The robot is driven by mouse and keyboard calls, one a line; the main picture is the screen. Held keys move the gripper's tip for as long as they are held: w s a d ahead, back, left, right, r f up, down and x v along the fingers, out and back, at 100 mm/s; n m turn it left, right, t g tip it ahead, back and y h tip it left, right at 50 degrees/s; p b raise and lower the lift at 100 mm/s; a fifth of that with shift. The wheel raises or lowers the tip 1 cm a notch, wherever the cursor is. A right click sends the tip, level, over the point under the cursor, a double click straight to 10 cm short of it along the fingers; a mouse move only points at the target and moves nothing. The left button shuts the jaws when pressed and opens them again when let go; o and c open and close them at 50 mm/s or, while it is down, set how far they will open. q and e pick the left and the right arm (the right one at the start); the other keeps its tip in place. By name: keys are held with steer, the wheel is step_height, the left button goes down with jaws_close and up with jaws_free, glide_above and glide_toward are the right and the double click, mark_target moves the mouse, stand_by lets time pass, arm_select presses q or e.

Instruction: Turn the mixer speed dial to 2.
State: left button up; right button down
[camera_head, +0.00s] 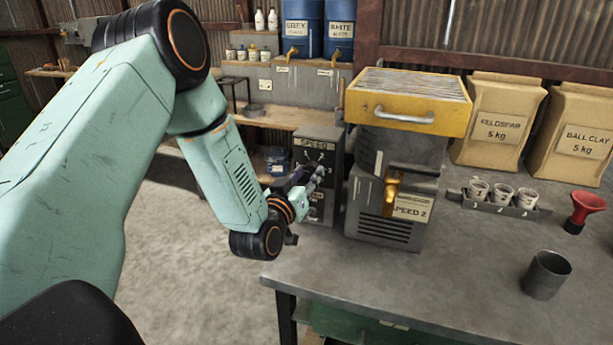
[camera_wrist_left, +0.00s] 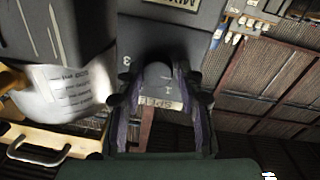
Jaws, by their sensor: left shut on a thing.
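The speed dial (camera_wrist_left: 158,72) is a dark rounded knob on the grey control box (camera_head: 322,148), which stands left of the yellow-topped machine. My left gripper (camera_head: 314,174) reaches the face of this box and covers the dial in the head view. In the left wrist view, my left gripper (camera_wrist_left: 157,78) has its two purple-lined fingers on either side of the dial, shut on it. The word SPEED shows inverted between the fingers, with a 3 beside them. The dial's pointer is hidden, so its setting cannot be read. My right gripper is not in view.
Cups in a rack (camera_head: 500,205), a red funnel (camera_head: 587,208) and a dark cup (camera_head: 546,275) stand farther right. The table front (camera_head: 440,270) is clear.

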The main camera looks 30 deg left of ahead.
arm_select(q)
steer(key=shift+d, duration=0.2)
steer(key=c, duration=0.6)
steer(key=shift+a, duration=0.15)
steer(key=shift+r, duration=0.1)
